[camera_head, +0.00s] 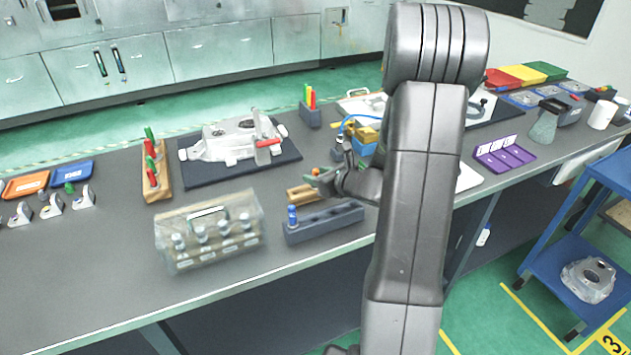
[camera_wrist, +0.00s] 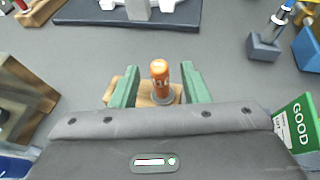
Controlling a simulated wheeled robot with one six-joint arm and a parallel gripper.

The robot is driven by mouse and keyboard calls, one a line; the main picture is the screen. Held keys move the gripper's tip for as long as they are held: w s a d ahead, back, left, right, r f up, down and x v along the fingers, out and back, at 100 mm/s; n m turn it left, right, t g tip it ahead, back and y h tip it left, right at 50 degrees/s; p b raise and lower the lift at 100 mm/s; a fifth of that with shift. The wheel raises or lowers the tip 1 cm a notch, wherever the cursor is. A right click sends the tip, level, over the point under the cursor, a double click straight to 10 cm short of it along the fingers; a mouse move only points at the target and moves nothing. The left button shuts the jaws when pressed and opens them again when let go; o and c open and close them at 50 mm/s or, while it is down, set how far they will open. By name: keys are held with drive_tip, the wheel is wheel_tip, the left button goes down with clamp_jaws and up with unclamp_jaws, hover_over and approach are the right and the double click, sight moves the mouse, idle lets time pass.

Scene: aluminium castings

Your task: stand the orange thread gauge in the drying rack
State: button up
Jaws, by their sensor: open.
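The orange thread gauge (camera_wrist: 160,76) stands upright in the wrist view, its grey collar over a small wooden block (camera_wrist: 148,97). My gripper (camera_wrist: 160,84) is open, its green fingers on either side of the gauge with a gap on each side. In the head view my gripper (camera_head: 321,178) is over the wooden block (camera_head: 301,194), and only a speck of orange shows there. A dark grey rack (camera_head: 340,219) with several openings, probably the drying rack, lies just in front of the block. A blue-topped piece (camera_head: 292,215) stands at its left end.
A clear case of bottles (camera_head: 208,235) stands left of the grey rack. Behind are a casting on a dark mat (camera_head: 215,184) and a wooden holder (camera_head: 155,184) with red and green handles. A fixture with a blue hose (camera_head: 348,130) is behind my gripper.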

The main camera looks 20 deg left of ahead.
drive_tip(key=shift+w+a+f, duration=0.3)
drive_tip(key=shift+a, duration=0.3)
drive_tip(key=shift+c, duration=0.4)
clamp_jaws()
drive_tip(key=shift+r, duration=0.15)
